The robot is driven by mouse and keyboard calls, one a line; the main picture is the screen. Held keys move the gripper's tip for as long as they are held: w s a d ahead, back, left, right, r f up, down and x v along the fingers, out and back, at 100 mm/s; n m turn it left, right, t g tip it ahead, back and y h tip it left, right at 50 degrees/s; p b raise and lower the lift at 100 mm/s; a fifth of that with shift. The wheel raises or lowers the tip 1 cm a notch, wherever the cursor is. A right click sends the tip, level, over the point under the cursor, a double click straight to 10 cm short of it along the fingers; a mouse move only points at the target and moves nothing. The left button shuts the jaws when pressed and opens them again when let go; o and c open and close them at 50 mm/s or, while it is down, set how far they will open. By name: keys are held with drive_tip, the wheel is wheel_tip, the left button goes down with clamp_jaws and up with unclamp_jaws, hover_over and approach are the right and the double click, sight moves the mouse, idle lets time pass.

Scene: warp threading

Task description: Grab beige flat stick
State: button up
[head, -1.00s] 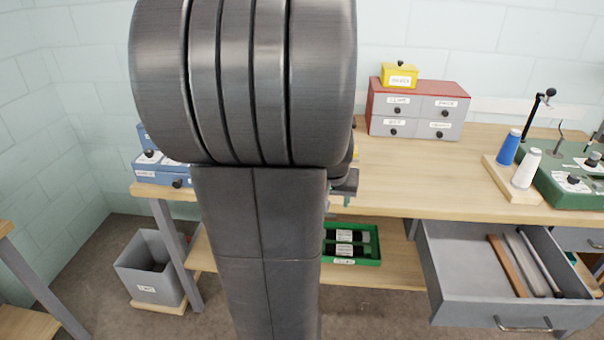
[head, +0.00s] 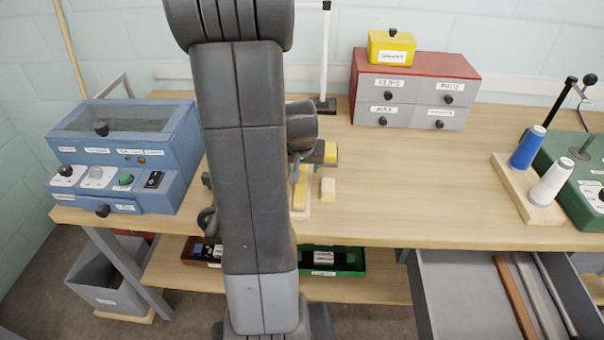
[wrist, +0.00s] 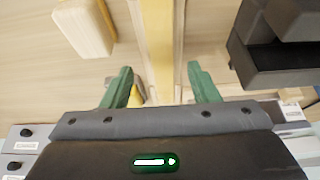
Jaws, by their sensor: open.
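A long, flat, beige-yellow stick (wrist: 157,45) runs up the middle of the wrist view, between pale wooden strips. My gripper (wrist: 160,72) is open, with one green finger on each side of the stick's line. I see no contact between the fingers and the stick, and their height above it is hard to tell. In the head view a yellowish piece (head: 300,192), which seems to be the same stick, shows on the table just right of my arm. My arm hides part of it.
A beige block (head: 328,190) lies beside the stick; it also shows in the wrist view (wrist: 84,28). A blue machine (head: 125,150) stands left, a drawer chest (head: 415,90) behind. Spools (head: 527,148) stand right. An open drawer (head: 430,300) holds longer strips. The table's middle right is clear.

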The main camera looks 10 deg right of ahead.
sight(302, 175)
drive_tip(key=shift+x, duration=1.7)
drive_tip(key=c, duration=1.1)
